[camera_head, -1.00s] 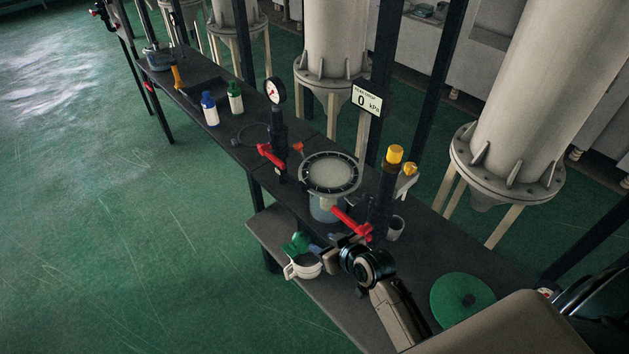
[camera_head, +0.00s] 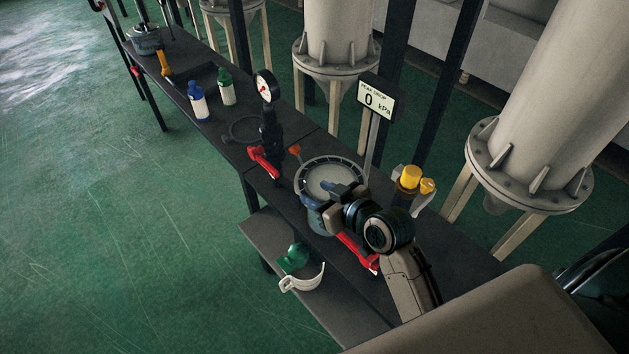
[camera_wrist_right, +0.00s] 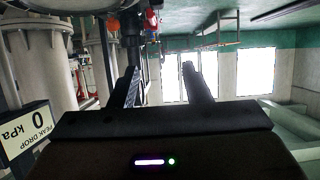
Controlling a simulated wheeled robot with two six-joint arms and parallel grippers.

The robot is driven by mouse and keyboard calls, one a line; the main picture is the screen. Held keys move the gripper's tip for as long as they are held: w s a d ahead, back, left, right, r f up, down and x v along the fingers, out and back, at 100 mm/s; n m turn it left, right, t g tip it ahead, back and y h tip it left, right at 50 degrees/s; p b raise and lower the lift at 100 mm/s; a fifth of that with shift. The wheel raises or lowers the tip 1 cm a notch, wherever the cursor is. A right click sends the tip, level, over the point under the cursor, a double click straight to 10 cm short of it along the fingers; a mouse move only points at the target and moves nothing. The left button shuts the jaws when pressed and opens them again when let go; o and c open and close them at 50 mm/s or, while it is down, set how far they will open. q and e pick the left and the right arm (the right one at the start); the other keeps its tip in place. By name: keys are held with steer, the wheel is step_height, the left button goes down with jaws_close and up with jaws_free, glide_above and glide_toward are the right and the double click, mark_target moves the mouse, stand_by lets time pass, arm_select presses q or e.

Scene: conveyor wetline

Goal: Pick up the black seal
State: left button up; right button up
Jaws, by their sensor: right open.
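A thin black ring (camera_head: 245,129), which looks like the black seal, lies flat on the dark bench (camera_head: 212,133), left of the pressure gauge. My right gripper (camera_head: 334,196) is above the round flanged filter vessel (camera_head: 330,171), to the right of and nearer than the ring. In the right wrist view my right gripper (camera_wrist_right: 162,78) has its two dark fingers apart with nothing between them. The ring cannot be made out in the right wrist view. My left gripper is not in view.
A gauge (camera_head: 265,87) on a dark post with a red-handled valve (camera_head: 263,161) stands between the ring and my gripper. The peak drop display (camera_head: 376,100) is behind. Blue-capped (camera_head: 198,102) and green-capped (camera_head: 226,87) bottles stand beyond the ring.

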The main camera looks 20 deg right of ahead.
steer(key=f+b, duration=0.1)
steer(key=f, duration=0.1)
steer(key=b, duration=0.5)
glide_toward(298, 199)
steer(key=w, duration=0.1)
steer(key=p+x, duration=0.1)
steer(key=x, duration=0.4)
steer(key=shift+w+a+f+p, duration=0.1)
steer(key=shift+a+f+p, duration=0.1)
steer(key=shift+a+p, duration=0.1)
steer(key=shift+w+a+f, duration=0.1)
steer(key=shift+w+f, duration=0.2)
steer(key=shift+w, duration=0.25)
steer(key=p+x, duration=0.1)
steer(key=x, duration=0.3)
steer(key=shift+w, duration=0.15)
steer(key=shift+w+a+f, duration=0.1)
steer(key=shift+w+f, duration=0.05)
steer(key=shift+w, duration=0.05)
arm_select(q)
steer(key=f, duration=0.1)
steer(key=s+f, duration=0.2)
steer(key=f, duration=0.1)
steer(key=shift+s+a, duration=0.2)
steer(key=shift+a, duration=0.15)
arm_select(e)
steer(key=shift+s, duration=0.1)
jaws_close()
